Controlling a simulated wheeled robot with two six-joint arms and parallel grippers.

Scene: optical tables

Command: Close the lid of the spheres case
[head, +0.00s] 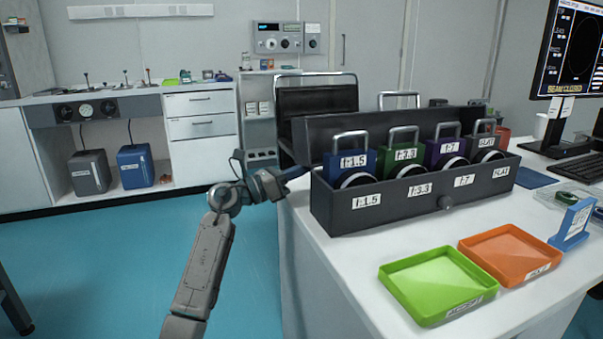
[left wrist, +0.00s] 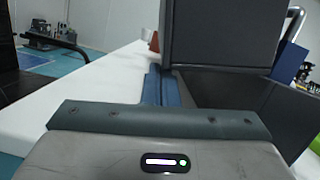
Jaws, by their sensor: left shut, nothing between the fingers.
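The dark grey case (head: 412,208) stands on the white table, with its lid (head: 318,135) raised open at the back. Several handled holders stand in a row inside: a blue one labelled f:1.5 (head: 358,160), then green, purple and dark ones. My left gripper (head: 301,171) is at the case's left end, near the back corner below the lid. In the left wrist view its blue fingers (left wrist: 158,86) are together and empty, beside the case wall (left wrist: 240,98) and the lid's end (left wrist: 218,35). I cannot tell whether they touch. My right gripper is out of view.
A green tray (head: 437,285) and an orange tray (head: 509,255) lie in front of the case. A blue stand (head: 573,222), keyboard (head: 578,167) and monitor (head: 573,50) are at the right. Another dark open case (head: 318,97) stands behind. The white tabletop (head: 345,262) front left is clear.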

